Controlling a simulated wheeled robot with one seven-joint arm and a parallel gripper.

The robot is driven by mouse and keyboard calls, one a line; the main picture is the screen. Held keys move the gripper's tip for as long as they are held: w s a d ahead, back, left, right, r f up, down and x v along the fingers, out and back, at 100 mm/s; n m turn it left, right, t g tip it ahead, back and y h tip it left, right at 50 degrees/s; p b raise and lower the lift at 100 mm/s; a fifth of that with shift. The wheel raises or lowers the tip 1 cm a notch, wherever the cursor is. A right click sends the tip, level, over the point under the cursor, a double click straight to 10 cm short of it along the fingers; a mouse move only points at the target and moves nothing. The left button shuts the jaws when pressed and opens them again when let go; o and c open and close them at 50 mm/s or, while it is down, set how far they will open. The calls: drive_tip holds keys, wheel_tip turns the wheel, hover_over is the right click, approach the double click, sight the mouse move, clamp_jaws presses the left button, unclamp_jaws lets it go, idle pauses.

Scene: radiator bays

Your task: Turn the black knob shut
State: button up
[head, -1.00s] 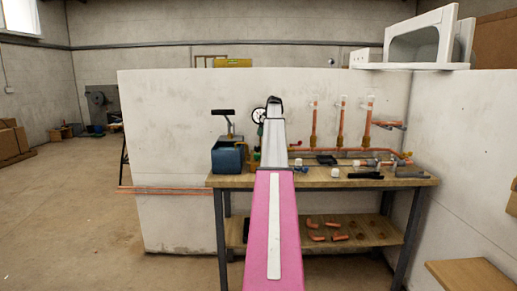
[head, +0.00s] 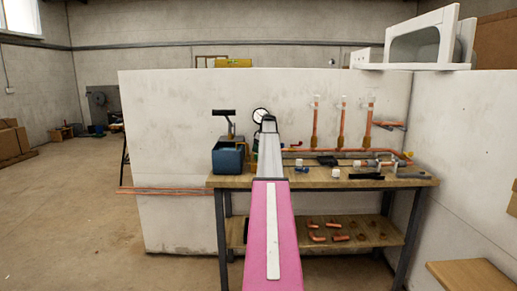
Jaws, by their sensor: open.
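I cannot make out a black knob in the head view; small fittings near the gauge and behind my arm are partly covered. A round white gauge (head: 259,115) with a dark rim shows just left of my arm's far end. Copper pipework (head: 350,151) runs along the back of the bench, with upright copper pipes and a small red handle (head: 296,146). My arm reaches forward over the bench's left half and ends in a dark part in front of the wall. My gripper's fingers do not show; they are hidden beyond the arm.
The wooden workbench (head: 408,182) stands against a pale low wall (head: 170,120). A blue box-shaped pump (head: 228,157) with a black handle stands at its left. Loose fittings and dark tools lie on the right half. Copper elbows (head: 317,237) lie on the lower shelf. Floor at left is clear.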

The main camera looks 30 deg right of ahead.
drive_tip(key=c, duration=0.9)
drive_tip(key=shift+m, duration=0.3)
drive_tip(key=m+h, duration=0.1)
drive_tip(key=m, duration=0.1)
drive_tip(key=shift+a+m+t, duration=0.1)
drive_tip(key=shift+m+t, duration=0.2)
drive_tip(key=shift+m, duration=0.1)
drive_tip(key=m+h, duration=0.1)
drive_tip(key=m, duration=0.2)
drive_tip(key=shift+m+h, duration=0.3)
drive_tip(key=shift+h, duration=0.1)
drive_tip(key=m, duration=0.2)
drive_tip(key=m+h, duration=0.1)
drive_tip(key=m, duration=0.1)
drive_tip(key=shift+a+h, duration=0.1)
drive_tip(key=shift+h, duration=0.2)
drive_tip(key=shift+m+g+h, duration=0.5)
drive_tip(key=shift+m+g, duration=0.2)
drive_tip(key=shift+m, duration=1.2)
